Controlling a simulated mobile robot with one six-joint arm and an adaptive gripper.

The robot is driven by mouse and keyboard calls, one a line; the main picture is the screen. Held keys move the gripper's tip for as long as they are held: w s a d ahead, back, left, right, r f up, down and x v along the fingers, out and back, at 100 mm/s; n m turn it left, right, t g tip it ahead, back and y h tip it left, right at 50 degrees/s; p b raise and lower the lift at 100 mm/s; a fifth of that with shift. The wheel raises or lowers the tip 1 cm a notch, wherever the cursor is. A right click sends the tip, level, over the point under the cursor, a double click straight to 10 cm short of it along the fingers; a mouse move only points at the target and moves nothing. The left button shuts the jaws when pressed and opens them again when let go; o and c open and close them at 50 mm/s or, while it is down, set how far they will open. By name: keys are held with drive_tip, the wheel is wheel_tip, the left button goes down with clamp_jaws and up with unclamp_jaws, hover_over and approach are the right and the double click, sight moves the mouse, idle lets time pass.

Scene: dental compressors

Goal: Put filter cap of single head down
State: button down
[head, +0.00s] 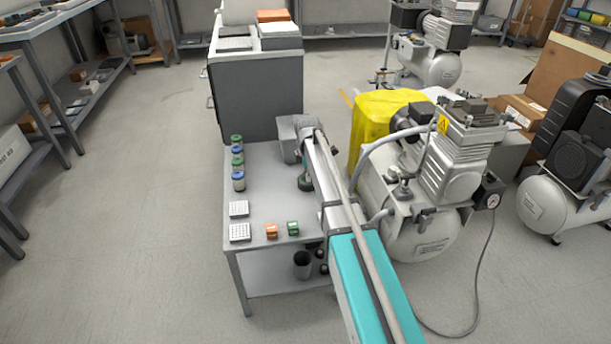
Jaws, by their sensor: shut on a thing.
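My arm reaches over a small grey table (270,190). My gripper (304,176) points down over its right part, and the arm partly covers it. A small dark piece with some green (305,184) shows at the fingertips; I take it as the filter cap, and the gripper is shut on it. It is close to the tabletop, but I cannot tell whether it touches. A compressor (430,190) with a white tank and a finned metal head stands right of the table. I cannot tell where the cap fits on it.
Several green and blue capped jars (238,162) line the table's left edge. A grey cabinet (260,95) stands behind. The table's middle is clear.

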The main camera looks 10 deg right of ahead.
drive_tip(key=shift+f, duration=0.2)
drive_tip(key=shift+c, duration=2.2)
unclamp_jaws()
drive_tip(key=shift+r, duration=0.1)
drive_tip(key=shift+r, duration=0.15)
wheel_tip(320, 180, up, 12)
drive_tip(key=p, duration=1.2)
